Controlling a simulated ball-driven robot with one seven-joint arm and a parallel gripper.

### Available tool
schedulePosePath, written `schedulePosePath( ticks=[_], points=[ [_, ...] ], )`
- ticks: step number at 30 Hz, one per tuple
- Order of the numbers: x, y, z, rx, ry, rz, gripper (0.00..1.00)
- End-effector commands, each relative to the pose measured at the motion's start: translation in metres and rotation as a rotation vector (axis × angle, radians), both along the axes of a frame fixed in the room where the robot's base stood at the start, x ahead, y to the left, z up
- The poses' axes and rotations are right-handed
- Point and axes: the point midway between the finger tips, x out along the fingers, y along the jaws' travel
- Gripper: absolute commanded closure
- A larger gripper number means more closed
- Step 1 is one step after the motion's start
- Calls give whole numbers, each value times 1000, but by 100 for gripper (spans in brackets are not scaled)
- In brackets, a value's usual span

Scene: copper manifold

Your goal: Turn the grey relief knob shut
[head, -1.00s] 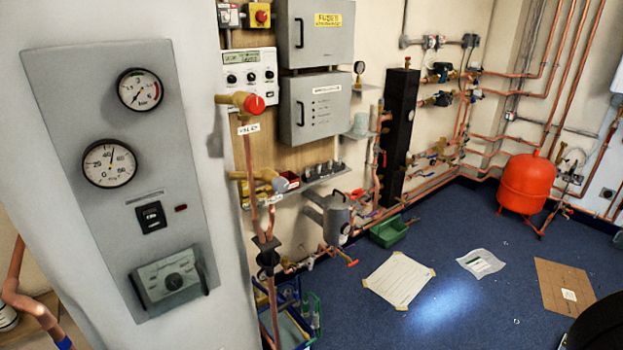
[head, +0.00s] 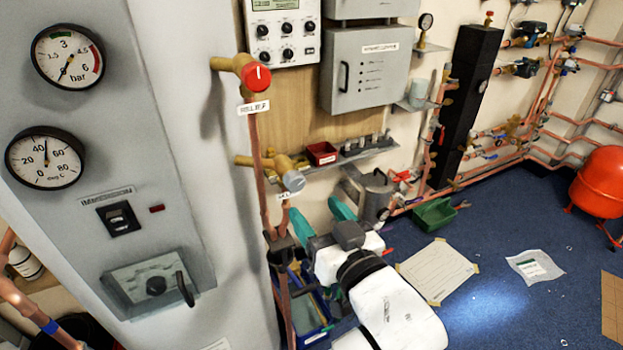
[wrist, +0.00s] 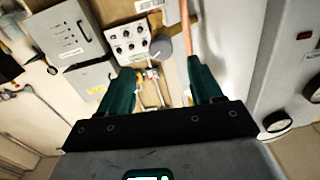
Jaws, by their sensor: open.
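The grey knob (head: 294,181) sits on the end of a brass valve (head: 262,164) on a vertical copper pipe, with a small white label below it. A rounded grey shape (wrist: 161,48), likely this knob, lies just beyond and between the fingertips in the wrist view. My gripper (head: 320,209) has teal fingers spread apart and is empty, a little below and to the right of the grey knob in the head view. The fingers also show in the wrist view (wrist: 161,66). I see no contact with the knob.
A red knob (head: 256,77) is on a brass valve above, on the same pipe. A shelf (head: 350,155) with a red tray (head: 321,153) stands right of the grey knob. A metal canister (head: 376,190) is behind my gripper. A gauge panel (head: 100,150) is at left.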

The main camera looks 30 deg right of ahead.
Motion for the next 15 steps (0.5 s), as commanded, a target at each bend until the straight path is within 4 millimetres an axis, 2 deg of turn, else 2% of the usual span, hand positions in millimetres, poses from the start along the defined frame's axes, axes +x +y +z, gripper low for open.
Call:
schedulePosePath(
  ticks=[9, 15],
  points=[
    [58, -1, 2, -2, 0, -1, 35],
    [82, -1, 1, -1, 2, -2, 35]
  ],
)
